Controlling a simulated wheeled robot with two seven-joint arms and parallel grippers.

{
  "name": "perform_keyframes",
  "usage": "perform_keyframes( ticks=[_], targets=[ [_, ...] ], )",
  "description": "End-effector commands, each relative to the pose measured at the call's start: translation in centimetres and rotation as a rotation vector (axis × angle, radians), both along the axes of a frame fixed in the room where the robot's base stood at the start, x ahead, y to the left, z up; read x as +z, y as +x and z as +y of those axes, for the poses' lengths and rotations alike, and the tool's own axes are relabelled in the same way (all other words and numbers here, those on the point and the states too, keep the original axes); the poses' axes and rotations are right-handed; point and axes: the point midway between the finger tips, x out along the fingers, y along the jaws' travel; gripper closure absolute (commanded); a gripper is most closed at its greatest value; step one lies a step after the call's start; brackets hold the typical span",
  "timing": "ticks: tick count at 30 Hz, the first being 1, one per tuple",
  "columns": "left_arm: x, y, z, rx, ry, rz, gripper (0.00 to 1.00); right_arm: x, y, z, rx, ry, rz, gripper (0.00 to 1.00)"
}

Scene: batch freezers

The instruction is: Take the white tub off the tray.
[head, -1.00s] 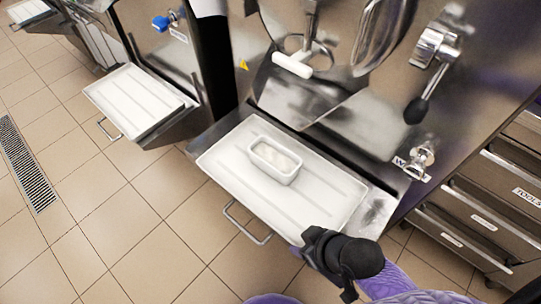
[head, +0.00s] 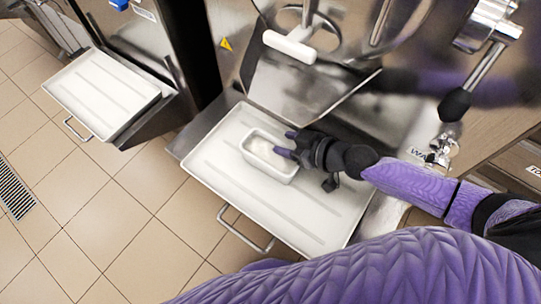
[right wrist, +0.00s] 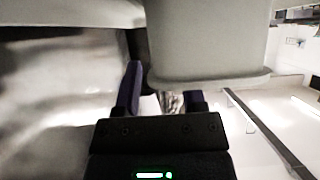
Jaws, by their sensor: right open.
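The white tub (head: 262,150), a small rectangular container with pale contents, stands upright on the white tray (head: 225,178) in front of the middle machine. My right gripper (head: 287,143) is open at the tub's right end. In the head view one finger lies over the tub's opening and the other just beyond its far rim. In the right wrist view the tub's wall (right wrist: 208,45) fills the upper middle and hides the tip of the right-hand finger; the left-hand finger shows beside the wall. I cannot tell whether either finger touches it. My left gripper is not in view.
The machine's steel front with a white-handled part (head: 290,47) rises behind the tray. A black-knobbed lever (head: 455,103) and a tap (head: 440,150) are at right. Another white tray (head: 103,92) is at left. A metal handle (head: 245,230) juts out below the near tray.

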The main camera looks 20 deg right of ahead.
Motion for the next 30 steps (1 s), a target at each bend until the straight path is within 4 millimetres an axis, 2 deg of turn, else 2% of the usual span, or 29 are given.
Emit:
perform_keyframes(
  ticks=[3,10,17,30],
  targets=[
    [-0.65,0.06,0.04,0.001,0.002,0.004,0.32,-0.92,1.09,0.8,0.0,-0.001,-0.001,0.48],
    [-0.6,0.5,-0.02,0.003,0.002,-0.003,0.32,-0.81,1.18,0.87,0.0,-0.002,-0.001,0.5],
    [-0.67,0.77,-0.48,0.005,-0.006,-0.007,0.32,-0.82,1.16,0.86,0.0,-0.002,-0.001,0.99],
    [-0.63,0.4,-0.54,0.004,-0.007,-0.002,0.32,-0.83,1.15,0.85,0.0,-0.002,-0.001,1.0]
  ],
)
